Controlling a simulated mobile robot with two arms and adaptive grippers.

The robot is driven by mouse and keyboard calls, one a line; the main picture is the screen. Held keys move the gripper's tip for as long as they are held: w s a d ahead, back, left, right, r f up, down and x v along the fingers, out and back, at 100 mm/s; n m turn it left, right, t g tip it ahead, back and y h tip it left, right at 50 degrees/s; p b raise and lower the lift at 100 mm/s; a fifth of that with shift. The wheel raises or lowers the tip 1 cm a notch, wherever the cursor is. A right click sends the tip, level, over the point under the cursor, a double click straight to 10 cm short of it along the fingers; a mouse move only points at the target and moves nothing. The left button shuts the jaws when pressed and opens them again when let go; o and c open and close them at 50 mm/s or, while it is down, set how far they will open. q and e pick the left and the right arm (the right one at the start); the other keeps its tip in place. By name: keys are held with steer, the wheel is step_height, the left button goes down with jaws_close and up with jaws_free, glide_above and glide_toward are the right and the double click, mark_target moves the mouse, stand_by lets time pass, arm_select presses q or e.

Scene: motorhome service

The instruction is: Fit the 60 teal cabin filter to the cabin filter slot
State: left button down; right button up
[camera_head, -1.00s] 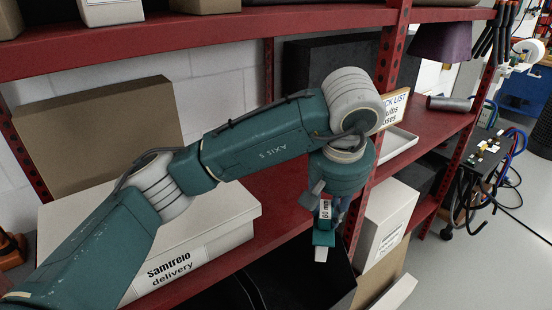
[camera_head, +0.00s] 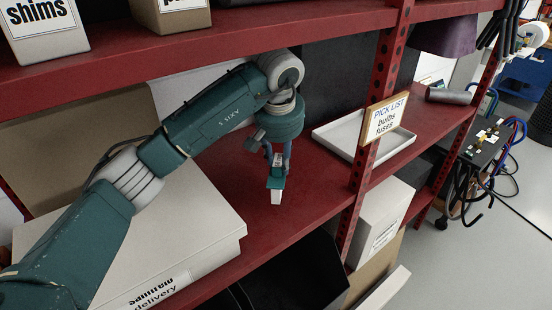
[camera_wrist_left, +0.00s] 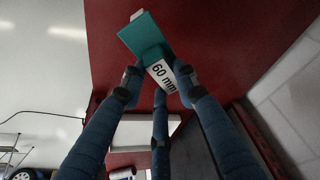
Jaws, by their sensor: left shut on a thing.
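The teal cabin filter (camera_head: 276,181) hangs from my left gripper (camera_head: 279,160) above the red shelf. It has a pale lower end. In the left wrist view the teal filter (camera_wrist_left: 143,36) carries a white label reading "60 mm", and the fingers close around its labelled part. My left gripper is shut on it. No cabin filter slot can be made out in these frames. My right gripper is not in view.
A delivery box (camera_head: 190,235) stands on the shelf at left. A shallow pale tray (camera_head: 345,137) lies behind a "PICK LIST bulbs fuses" sign (camera_head: 386,117) at a red upright. An upper shelf (camera_head: 200,45) runs above my arm. Bare shelf surrounds the filter.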

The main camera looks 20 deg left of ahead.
mark_target(276, 160)
arm_select(q)
steer(key=shift+w+a+r, duration=0.1)
steer(key=shift+w+a, duration=0.25)
steer(key=shift+a, duration=0.2)
steer(key=shift+w+a, duration=0.15)
steer(key=shift+a, duration=0.05)
step_height(276, 160, down, 3)
steer(key=shift+r+p, duration=0.1)
steer(key=shift+p, duration=0.9)
steer(key=shift+f, duration=0.6)
steer(key=c, duration=1.5)
jaws_free()
steer(key=shift+o, duration=0.8)
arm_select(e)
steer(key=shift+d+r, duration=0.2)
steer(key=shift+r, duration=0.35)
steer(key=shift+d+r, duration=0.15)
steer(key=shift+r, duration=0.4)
arm_select(q)
steer(key=shift+r, duration=0.15)
